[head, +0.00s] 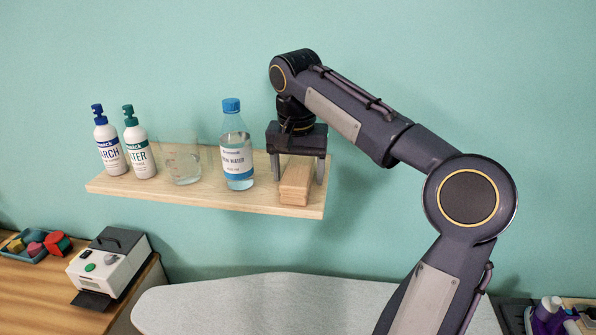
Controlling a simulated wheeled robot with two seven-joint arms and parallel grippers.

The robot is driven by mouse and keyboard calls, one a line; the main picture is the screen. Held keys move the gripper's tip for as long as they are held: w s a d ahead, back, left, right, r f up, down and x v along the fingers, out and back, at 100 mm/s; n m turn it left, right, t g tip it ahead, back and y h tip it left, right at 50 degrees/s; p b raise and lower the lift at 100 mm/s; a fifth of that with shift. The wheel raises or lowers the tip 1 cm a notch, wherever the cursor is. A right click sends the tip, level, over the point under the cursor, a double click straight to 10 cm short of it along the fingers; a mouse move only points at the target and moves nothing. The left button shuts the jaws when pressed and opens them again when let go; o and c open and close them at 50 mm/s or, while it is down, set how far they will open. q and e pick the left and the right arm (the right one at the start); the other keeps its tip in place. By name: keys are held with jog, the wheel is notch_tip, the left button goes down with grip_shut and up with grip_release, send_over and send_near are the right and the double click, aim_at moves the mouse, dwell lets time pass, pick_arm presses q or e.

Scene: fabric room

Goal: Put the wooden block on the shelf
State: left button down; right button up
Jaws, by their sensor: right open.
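The wooden block (295,184) lies on the right end of the wall shelf (210,195), with its near end close to the front edge. My right gripper (298,178) is directly above the block, pointing down. Its two fingers are spread, one on each side of the block. A gap shows between the block and the right finger; on the left side I cannot tell whether finger and block touch. My left gripper is not in view.
A water bottle (237,150) stands on the shelf just left of the gripper. Further left are a clear glass beaker (181,163) and two pump bottles (139,150). Below are an ironing board (270,305), a white device (108,265) and a tray of colored pieces (32,243).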

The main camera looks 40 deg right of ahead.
aim_at(297, 172)
jog(key=r, duration=0.7)
jog(key=shift+s+a+r, duration=0.15)
jog(key=shift+s+a, duration=0.1)
jog(key=shift+a, duration=0.15)
